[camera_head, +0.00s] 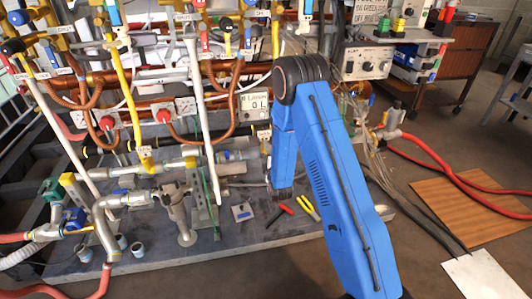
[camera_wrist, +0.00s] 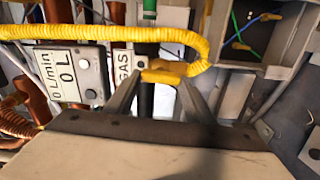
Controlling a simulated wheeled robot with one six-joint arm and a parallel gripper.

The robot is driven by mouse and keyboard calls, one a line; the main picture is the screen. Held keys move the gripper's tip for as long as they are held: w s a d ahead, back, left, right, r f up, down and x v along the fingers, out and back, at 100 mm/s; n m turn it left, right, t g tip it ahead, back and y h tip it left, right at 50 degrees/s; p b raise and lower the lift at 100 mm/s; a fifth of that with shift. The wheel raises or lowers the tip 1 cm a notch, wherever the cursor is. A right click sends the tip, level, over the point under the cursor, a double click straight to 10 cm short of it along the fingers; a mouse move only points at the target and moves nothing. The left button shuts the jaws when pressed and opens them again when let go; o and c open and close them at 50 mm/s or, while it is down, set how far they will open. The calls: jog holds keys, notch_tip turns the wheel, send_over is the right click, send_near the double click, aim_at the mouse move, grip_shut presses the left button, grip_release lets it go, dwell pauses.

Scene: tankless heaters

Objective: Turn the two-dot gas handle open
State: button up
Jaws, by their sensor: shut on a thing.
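In the wrist view my gripper (camera_wrist: 162,82) reaches forward with its two fingers on either side of a short yellow handle (camera_wrist: 165,73). It is shut on this handle. A white label reading GAS (camera_wrist: 124,66) is just left of it. I cannot see any dots on the handle, so I cannot tell its number or how far it is turned. In the head view my blue arm hides the gripper and this handle.
A yellow corrugated hose (camera_wrist: 110,34) arches just above the handle. A flow meter (camera_wrist: 76,73) reading 0 L is to the left, and it also shows in the head view (camera_head: 254,104). An open grey box (camera_wrist: 262,35) with wires is at the right. Red-handled pliers (camera_head: 286,210) lie on the grey base.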

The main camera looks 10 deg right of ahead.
dwell(0.4)
jog(key=o, duration=1.1)
jog(key=shift+c, duration=0.2)
jog(key=shift+s, duration=0.1)
